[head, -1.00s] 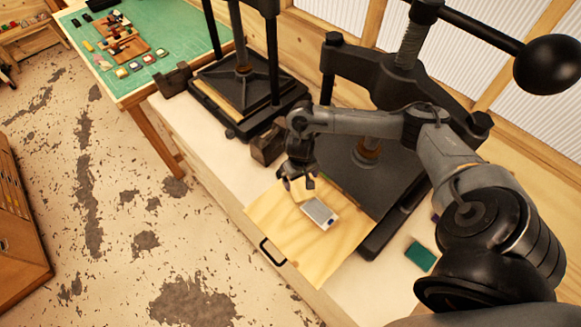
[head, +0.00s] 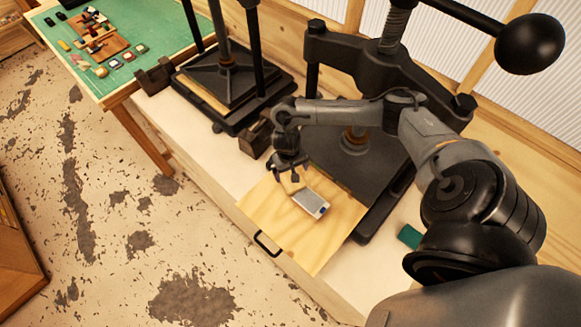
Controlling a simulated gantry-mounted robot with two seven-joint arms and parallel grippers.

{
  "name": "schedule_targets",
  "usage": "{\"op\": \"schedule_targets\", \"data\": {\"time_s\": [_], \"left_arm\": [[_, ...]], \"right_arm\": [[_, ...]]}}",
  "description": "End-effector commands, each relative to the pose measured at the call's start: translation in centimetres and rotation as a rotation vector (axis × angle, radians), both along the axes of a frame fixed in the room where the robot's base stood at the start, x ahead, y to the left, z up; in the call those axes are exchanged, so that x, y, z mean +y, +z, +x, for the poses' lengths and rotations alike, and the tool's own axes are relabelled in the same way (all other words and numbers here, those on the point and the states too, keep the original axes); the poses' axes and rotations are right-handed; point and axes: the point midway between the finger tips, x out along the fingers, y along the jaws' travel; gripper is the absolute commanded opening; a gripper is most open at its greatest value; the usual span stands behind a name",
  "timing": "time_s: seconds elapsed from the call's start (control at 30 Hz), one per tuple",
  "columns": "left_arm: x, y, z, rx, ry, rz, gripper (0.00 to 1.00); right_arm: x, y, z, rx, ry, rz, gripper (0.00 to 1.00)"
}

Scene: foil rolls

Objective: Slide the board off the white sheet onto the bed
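A light plywood board (head: 268,213) with a black handle (head: 267,243) on its front edge lies on the pale bench top, in front of the large black press. A small grey-white block (head: 309,203) lies on the board's upper middle. My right gripper (head: 291,174) points down over the board's back corner, left of the block and apart from it. Its fingers look spread, with nothing visible between them. The large press's dark bed (head: 375,180) lies behind the board, partly hidden by my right arm. I cannot make out a separate white sheet. My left gripper is out of view.
A smaller black press (head: 232,92) stands to the left, with a dark block (head: 256,138) beside it. A green block (head: 409,236) lies right of the board, close to my arm. A green-topped table (head: 150,75) holds small items. Bare bench shows around the board.

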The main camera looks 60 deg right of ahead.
Motion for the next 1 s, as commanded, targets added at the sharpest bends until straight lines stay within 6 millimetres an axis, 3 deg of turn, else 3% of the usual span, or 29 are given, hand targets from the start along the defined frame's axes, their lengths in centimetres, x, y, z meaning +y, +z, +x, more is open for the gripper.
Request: {"op": "schedule_targets", "data": {"time_s": [0.3,0.5,1.0], "left_arm": [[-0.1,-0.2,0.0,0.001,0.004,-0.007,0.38],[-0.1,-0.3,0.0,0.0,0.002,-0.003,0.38],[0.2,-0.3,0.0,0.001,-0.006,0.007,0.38]], "right_arm": [[-0.2,-5.1,-0.3,0.002,-0.001,0.002,1.0],[-0.4,-7.2,-0.4,0.002,-0.001,0.001,1.0],[-0.5,-8.2,-0.4,-0.001,0.001,0.001,1.0]]}}
